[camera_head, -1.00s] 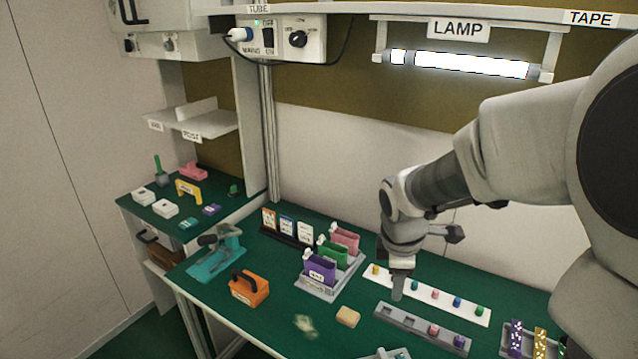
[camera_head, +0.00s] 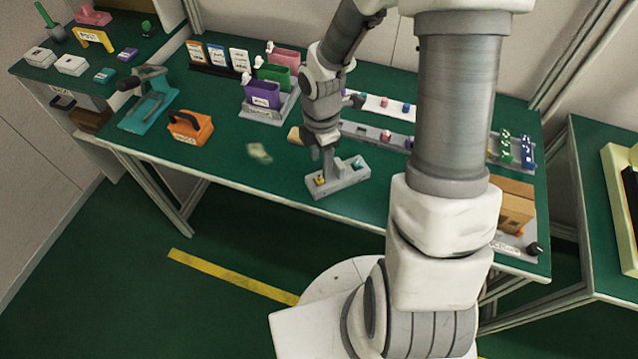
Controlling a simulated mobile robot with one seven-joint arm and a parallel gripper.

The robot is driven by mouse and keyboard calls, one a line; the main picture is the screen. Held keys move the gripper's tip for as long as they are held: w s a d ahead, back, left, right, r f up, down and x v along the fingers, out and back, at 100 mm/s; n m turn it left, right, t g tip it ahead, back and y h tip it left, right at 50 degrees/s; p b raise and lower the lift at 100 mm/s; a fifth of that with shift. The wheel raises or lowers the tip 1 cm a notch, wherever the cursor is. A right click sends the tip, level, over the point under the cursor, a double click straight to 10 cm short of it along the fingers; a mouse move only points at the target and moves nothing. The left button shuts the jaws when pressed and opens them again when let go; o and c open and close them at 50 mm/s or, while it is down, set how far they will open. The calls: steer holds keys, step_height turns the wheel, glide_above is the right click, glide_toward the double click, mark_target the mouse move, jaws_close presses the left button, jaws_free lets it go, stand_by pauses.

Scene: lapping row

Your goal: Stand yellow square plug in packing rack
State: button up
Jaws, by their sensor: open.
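A small yellow plug (camera_head: 320,181) stands in the left end of a short grey rack (camera_head: 345,184) near the middle of the bench. A teal plug (camera_head: 357,164) shows in the same rack's right end. My gripper (camera_head: 327,162) points down over this rack, just behind and above the yellow plug. It is open. The fingers are small in the picture, so I cannot tell whether they touch the plug or how fully it is seated.
A longer grey holder (camera_head: 367,131) with pink and blue plugs and a white strip (camera_head: 372,103) lie behind, partly hidden by my arm. A beige block (camera_head: 295,136), crumpled scrap (camera_head: 259,153) and orange box (camera_head: 190,127) lie left. The front-left bench is clear.

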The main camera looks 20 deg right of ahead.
mark_target(319, 176)
steer(key=shift+w+a+f+b, duration=0.15)
steer(key=shift+f+b, duration=0.25)
steer(key=shift+f, duration=1.1)
steer(key=shift+w+f+b, duration=0.1)
steer(key=shift+f+b, duration=0.25)
steer(key=shift+f, duration=1.15)
jaws_close()
